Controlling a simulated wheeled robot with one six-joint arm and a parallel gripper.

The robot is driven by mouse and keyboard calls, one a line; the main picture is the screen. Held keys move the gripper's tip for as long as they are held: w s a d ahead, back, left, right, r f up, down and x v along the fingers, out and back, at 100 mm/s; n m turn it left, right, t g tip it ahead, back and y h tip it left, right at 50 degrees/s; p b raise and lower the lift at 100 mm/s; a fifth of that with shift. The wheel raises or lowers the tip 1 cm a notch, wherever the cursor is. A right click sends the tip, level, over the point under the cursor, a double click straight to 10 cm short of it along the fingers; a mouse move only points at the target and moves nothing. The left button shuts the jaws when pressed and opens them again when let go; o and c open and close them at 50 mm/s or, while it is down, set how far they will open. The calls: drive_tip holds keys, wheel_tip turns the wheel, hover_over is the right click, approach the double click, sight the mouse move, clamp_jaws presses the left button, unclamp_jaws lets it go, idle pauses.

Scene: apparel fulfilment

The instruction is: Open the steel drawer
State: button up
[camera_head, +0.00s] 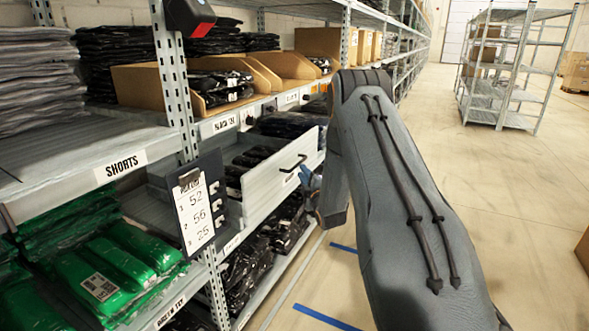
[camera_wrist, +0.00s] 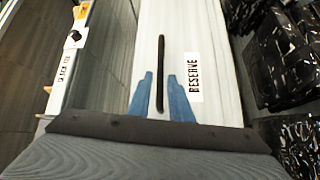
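The steel drawer (camera_head: 270,187) is pale grey and stands out from the shelf rack in the head view, with dark packets visible inside. Its front also fills the middle of the wrist view (camera_wrist: 205,40) and has a "RESERVE" label (camera_wrist: 194,77). The drawer's black bar handle (camera_head: 292,163) also shows in the wrist view (camera_wrist: 160,50). My gripper (camera_wrist: 160,75) has blue fingers, one on each side of the handle's near end, with small gaps to it. In the head view my arm partly hides the gripper; contact with the handle cannot be told.
Shelves with dark packets, cardboard bins (camera_head: 145,88) and green packets (camera_head: 105,262) surround the drawer. A clipboard (camera_head: 195,208) hangs on the rack post at left. The aisle floor (camera_head: 520,215) is mostly clear, with a wheeled rack (camera_head: 510,70) farther back.

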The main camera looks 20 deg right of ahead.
sight(299, 163)
drive_tip(key=shift+n+t, duration=0.3)
drive_tip(key=shift+t, duration=0.1)
drive_tip(key=w, duration=0.2)
drive_tip(key=w+d, duration=0.1)
drive_tip(key=w, duration=0.2)
drive_tip(key=w+b, duration=0.1)
drive_tip(key=w, duration=0.2)
drive_tip(key=shift+d+r, duration=0.25)
drive_tip(key=shift+d, duration=0.15)
drive_tip(key=shift+c, duration=0.2)
clamp_jaws()
